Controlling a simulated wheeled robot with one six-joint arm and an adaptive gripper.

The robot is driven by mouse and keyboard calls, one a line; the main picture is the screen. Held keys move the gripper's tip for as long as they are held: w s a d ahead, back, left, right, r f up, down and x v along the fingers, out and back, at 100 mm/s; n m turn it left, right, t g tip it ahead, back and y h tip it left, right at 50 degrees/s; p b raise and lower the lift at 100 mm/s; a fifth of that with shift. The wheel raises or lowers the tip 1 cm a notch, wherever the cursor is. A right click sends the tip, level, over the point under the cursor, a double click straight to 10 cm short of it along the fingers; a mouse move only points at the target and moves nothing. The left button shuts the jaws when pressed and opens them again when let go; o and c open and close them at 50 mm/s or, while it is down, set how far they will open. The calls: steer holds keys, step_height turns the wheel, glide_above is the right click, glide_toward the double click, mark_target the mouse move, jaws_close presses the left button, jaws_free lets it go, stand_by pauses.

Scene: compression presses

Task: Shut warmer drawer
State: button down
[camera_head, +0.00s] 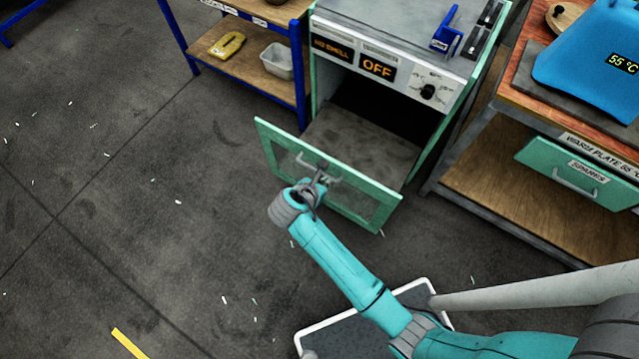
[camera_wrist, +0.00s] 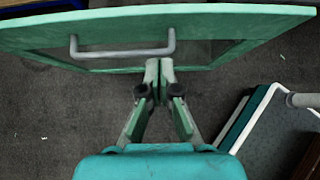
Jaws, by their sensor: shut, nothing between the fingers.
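The warmer drawer (camera_head: 362,212) has a green front with a dark window and stands pulled out from the warmer cabinet (camera_head: 455,68). The drawer's grey floor (camera_head: 362,145) shows behind its front. A grey bar handle (camera_head: 306,160) is on the front; it also shows in the wrist view (camera_wrist: 120,53). My gripper (camera_head: 322,179) is shut and empty, at the outer face of the drawer front close to the handle. In the wrist view its fingertips (camera_wrist: 159,64) lie just below the handle's right end. I cannot tell whether they touch the front.
The cabinet panel shows an OFF display (camera_head: 377,67) and a dial (camera_head: 428,91). A blue-framed shelf (camera_head: 262,72) stands to the left. A wooden bench (camera_head: 500,185) with a green SPARES drawer (camera_head: 580,172) stands to the right. The floor at left is mostly clear, with small scraps.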

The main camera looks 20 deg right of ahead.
mark_target(340, 168)
steer(key=w+d+f, duration=0.1)
steer(key=w+d, duration=0.1)
steer(key=d, duration=0.1)
steer(key=w+d+f, duration=0.1)
steer(key=shift+w+d+f, duration=0.15)
steer(key=shift+d+f, duration=0.15)
steer(key=shift+f, duration=0.05)
steer(key=shift+w+d, duration=0.3)
steer(key=shift+d, duration=0.15)
